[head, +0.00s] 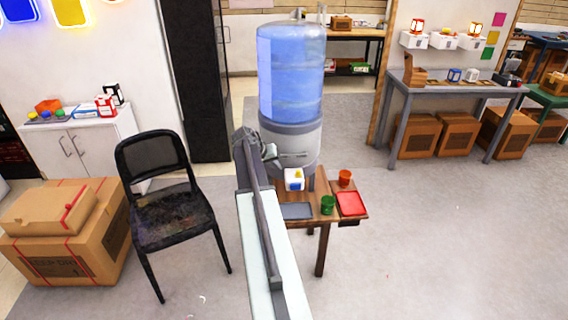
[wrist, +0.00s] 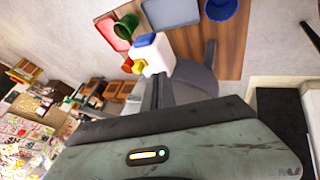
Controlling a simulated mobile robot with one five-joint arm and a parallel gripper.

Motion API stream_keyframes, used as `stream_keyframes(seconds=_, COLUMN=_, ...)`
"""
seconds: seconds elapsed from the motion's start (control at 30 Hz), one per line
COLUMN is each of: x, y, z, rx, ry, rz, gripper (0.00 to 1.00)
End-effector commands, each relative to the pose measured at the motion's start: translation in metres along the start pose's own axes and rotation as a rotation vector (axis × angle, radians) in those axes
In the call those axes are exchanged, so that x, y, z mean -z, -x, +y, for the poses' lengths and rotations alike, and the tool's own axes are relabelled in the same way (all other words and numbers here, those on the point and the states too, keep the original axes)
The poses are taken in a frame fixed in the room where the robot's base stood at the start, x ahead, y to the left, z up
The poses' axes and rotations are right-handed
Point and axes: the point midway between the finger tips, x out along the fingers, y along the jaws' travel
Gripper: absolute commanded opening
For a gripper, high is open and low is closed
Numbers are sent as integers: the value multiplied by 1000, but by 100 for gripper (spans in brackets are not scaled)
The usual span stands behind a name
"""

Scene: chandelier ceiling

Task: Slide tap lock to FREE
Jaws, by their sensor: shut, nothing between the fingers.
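The water dispenser (head: 291,140) with a big blue bottle (head: 291,75) stands on a small wooden table. A white tap block (head: 292,184) with blue and yellow parts shows low at its front. In the wrist view the tap block (wrist: 156,60) has a blue part on top and a yellow part (wrist: 134,66) at its left. My gripper (head: 303,155) is shut and empty, in front of the dispenser and above the tap block in the picture. In the wrist view its narrow fingers (wrist: 157,84) overlap the block's lower edge; I cannot tell whether they touch. No FREE marking is readable.
On the table (head: 318,217) are a green cup (head: 328,204), a grey mat (head: 296,210), a red tray (head: 351,203) and an orange-red cup (head: 345,177). A blue cup (wrist: 221,9) shows in the wrist view. A black chair (head: 172,218) stands left; floor at right is clear.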

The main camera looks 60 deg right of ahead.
Motion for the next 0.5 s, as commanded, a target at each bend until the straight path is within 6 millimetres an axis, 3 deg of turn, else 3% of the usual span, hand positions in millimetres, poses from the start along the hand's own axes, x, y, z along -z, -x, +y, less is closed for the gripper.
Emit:
stream_keyframes(seconds=0.03, x=3, y=19, z=3, rx=1, ry=1, rz=1, gripper=0)
stream_keyframes(seconds=0.2, x=2, y=39, z=1, rx=2, ry=1, rz=1, gripper=0)
stream_keyframes(seconds=0.5, x=0, y=42, z=-1, rx=2, ry=0, rz=1, gripper=0)
